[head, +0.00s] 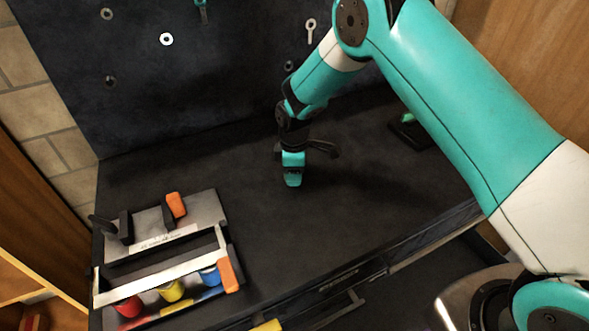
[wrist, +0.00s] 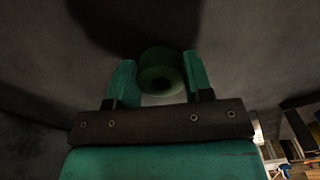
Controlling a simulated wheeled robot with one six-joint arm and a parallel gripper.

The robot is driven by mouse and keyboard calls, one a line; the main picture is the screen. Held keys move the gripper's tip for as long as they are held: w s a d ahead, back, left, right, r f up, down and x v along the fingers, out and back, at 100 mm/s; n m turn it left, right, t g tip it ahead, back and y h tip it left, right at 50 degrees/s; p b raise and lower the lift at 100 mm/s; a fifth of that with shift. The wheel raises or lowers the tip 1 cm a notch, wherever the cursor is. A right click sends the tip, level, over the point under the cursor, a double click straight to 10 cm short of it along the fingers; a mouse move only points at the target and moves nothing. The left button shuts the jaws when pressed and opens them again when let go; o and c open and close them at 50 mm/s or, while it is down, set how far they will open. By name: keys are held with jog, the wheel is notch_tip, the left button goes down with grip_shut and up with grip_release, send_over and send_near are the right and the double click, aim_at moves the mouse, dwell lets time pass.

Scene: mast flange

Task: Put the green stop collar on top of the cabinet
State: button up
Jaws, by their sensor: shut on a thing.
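The green stop collar (wrist: 161,72) is a short, thick green ring with a hole through it. In the wrist view it sits between the two teal fingers of my gripper (wrist: 159,64), which is shut on it. In the head view my gripper (head: 292,180) points down over the middle of the dark worktop (head: 260,215), low above it or at it; I cannot tell if there is contact. The collar cannot be made out in the head view. Which piece is the cabinet is not clear to me.
A grey tray (head: 205,212) with orange-tipped clamps and red, yellow and blue items stands at the left front. A dark block with a green part (head: 408,119) lies at the right, behind my arm. A dark back panel (head: 215,65) carries rings. The worktop between is clear.

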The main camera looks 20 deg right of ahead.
jog(key=shift+f, duration=0.25)
jog(key=o, duration=0.9)
jog(key=shift+o, duration=0.2)
jog(key=s+r+m+y+b, duration=0.1)
jog(key=s+r+b, duration=0.15)
jog(key=r, duration=0.75)
jog(key=s+r+m+b, duration=0.1)
jog(key=s+r, duration=0.3)
jog(key=r, duration=0.5)
jog(key=s+r+m+y, duration=0.1)
jog(key=s+r+m, duration=0.2)
jog(key=s, duration=1)
jog(key=s+r+m+y, duration=0.2)
jog(key=s+r, duration=0.1)
jog(key=s, duration=1)
jog(key=shift+r+m, duration=0.35)
jog(key=shift+m, duration=0.05)
jog(key=shift+d, duration=0.1)
